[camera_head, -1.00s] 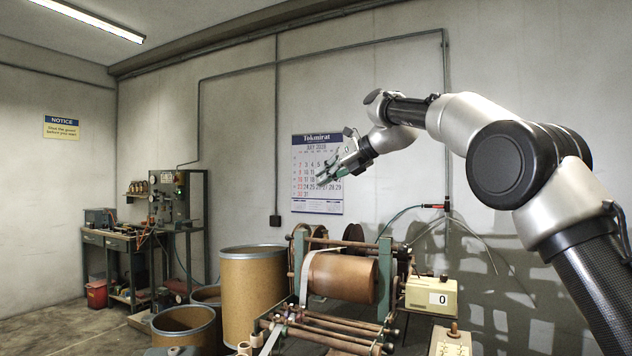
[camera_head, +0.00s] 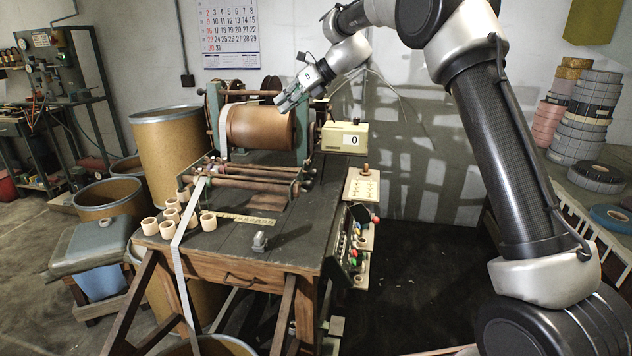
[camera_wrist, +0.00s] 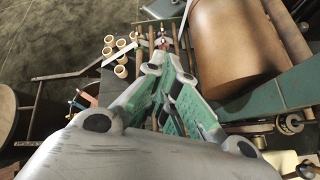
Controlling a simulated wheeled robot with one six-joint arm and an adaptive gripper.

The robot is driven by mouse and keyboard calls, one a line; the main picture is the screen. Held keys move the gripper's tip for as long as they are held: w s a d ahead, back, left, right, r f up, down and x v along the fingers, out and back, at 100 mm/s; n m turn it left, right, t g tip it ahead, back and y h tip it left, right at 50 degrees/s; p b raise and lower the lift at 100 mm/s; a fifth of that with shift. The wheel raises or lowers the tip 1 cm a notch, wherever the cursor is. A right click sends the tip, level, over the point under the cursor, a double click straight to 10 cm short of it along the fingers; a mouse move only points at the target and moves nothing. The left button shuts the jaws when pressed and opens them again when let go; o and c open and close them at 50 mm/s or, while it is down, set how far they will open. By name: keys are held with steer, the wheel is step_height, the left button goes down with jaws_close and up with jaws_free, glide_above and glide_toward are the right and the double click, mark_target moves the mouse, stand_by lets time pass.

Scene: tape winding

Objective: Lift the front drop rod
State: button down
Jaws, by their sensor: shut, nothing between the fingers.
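Several slim brown rods lie side by side across the front of the winding machine, below the drum. The nearest, which looks like the front drop rod (camera_head: 245,183), runs between the side brackets. A pale tape (camera_head: 181,240) passes over the rods and hangs down past the bench front. The brown drum (camera_head: 260,127) sits behind them. My gripper (camera_head: 284,102) is shut and empty, in front of the drum's right part in the head view and apart from the rods. In the wrist view, my green-padded fingers (camera_wrist: 168,62) point toward the rod ends, partly hiding them.
Several small cardboard cores (camera_head: 172,220) stand on the bench (camera_head: 240,245) at the front left. A cream counter box (camera_head: 343,138) reading 0 is right of the drum. A tall fibre barrel (camera_head: 168,150) stands left. The bench's front right is mostly clear.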

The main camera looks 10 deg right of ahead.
steer(key=s+d+f, duration=0.4)
steer(key=d+f, duration=0.1)
steer(key=f, duration=0.3)
steer(key=s+d+f+g, duration=0.1)
steer(key=s+d+f, duration=0.3)
steer(key=d+f, duration=0.2)
steer(key=s+d+f+y, duration=0.1)
steer(key=s+d+f, duration=0.3)
steer(key=f, duration=0.6)
steer(key=shift+d+f+n, duration=0.3)
steer(key=shift+d, duration=0.8)
steer(key=x, duration=0.9)
steer(key=shift+a+f, duration=0.2)
steer(key=shift+a, duration=0.1)
steer(key=r, duration=0.1)
steer(key=w+r, duration=0.1)
steer(key=shift+w+a+r, duration=0.25)
steer(key=shift+a, duration=0.05)
steer(key=shift+w+a+r, duration=0.1)
steer(key=shift+w+r, duration=0.15)
steer(key=shift+r, duration=0.15)
